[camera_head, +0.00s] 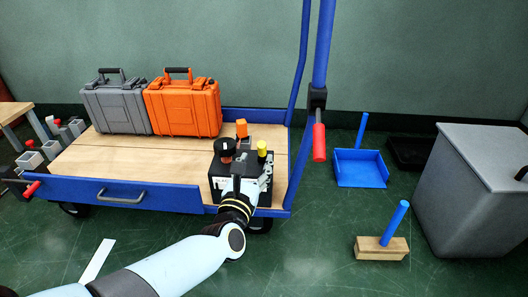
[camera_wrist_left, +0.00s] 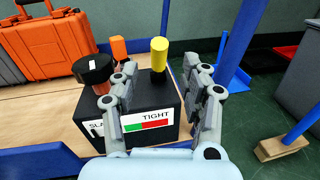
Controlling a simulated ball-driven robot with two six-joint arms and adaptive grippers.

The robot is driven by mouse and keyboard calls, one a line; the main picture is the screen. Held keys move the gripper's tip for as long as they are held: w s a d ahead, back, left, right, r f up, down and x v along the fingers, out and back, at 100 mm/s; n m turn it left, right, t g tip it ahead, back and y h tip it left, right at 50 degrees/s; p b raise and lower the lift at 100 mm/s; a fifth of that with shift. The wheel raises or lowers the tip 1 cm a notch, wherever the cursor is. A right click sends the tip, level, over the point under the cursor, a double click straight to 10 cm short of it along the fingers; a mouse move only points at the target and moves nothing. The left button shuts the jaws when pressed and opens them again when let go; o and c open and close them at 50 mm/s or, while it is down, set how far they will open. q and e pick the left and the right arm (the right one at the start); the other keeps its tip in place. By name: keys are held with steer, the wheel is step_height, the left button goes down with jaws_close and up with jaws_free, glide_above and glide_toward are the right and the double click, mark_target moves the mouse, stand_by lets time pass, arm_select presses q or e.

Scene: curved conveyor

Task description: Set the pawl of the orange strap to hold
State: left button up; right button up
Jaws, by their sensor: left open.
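A black ratchet box (camera_head: 228,170) stands on the right end of the cart deck. On its top are a black round knob (camera_head: 224,146), an orange handle (camera_head: 241,128) and a yellow upright peg (camera_head: 262,148). In the left wrist view the box front (camera_wrist_left: 150,107) has a label with TIGHT and a green and red gauge; the word at its left is partly hidden. Which part is the pawl I cannot tell, and no orange strap is clearly visible. My left gripper (camera_head: 251,184) is open and empty at the box's near side, its fingers (camera_wrist_left: 167,85) apart, with the yellow peg beyond them.
A grey case (camera_head: 115,108) and an orange case (camera_head: 183,108) stand on the cart deck (camera_head: 130,160). A blue post with a red grip (camera_head: 319,142) rises at the cart's right. A blue dustpan (camera_head: 360,168), a wooden block brush (camera_head: 382,248) and a grey bin (camera_head: 470,190) are on the floor.

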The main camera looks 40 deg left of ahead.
mark_target(261, 151)
arm_select(q)
steer(key=b+x, duration=0.1)
steer(key=x, duration=0.5)
steer(key=shift+f, duration=0.15)
steer(key=shift+w+a, duration=0.25)
steer(key=shift+w, duration=0.3)
arm_select(e)
steer(key=shift+w+f+t, duration=0.15)
steer(key=shift+f+t, duration=0.25)
steer(key=shift+f, duration=0.2)
steer(key=shift+w+f+t, duration=0.15)
steer(key=shift+f+t, duration=0.25)
steer(key=shift+f, duration=0.15)
arm_select(q)
jaws_close()
